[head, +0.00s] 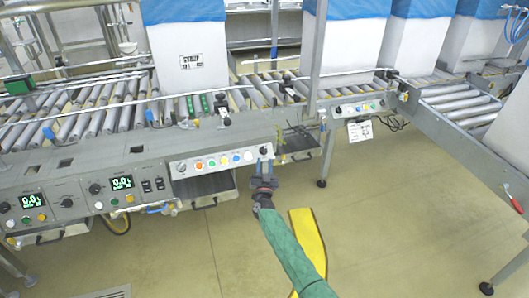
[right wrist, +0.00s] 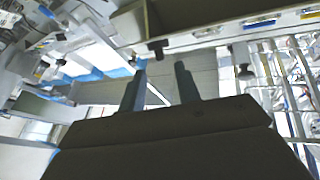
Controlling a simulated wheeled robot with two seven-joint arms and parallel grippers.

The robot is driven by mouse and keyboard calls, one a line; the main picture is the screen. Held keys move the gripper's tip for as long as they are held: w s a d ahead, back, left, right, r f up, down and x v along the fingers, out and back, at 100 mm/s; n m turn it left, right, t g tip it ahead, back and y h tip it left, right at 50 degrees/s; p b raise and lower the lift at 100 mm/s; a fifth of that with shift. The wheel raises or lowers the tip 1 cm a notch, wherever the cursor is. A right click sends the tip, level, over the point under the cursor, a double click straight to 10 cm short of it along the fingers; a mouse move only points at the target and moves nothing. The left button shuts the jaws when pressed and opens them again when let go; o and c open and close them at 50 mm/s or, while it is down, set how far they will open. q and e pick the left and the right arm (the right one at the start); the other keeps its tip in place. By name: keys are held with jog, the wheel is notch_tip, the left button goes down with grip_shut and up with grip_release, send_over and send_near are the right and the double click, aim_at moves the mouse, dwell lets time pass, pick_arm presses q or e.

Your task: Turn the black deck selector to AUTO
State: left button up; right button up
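The black deck selector (head: 264,150) is a small knob at the right end of the button panel (head: 190,174) on the conveyor's front. In the right wrist view the black knob (right wrist: 157,48) sticks out from the panel, beyond and roughly between my fingertips. Which way its pointer faces is too small to tell. My right gripper (head: 265,163) is just below and in front of the selector, fingers pointing up towards it. In the right wrist view the gripper (right wrist: 158,68) is open, with nothing between its fingers. My left gripper is not in view.
Orange, green, yellow, blue and white buttons (head: 236,157) line the panel left of the selector. Another panel (head: 360,108) is to the right, and displays (head: 122,183) are at the left. White boxes with blue liners (head: 188,50) stand on rollers. The floor (head: 380,200) in front is open.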

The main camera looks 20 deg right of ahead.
aim_at(265, 151)
jog(key=shift+x, duration=3.5)
grip_shut()
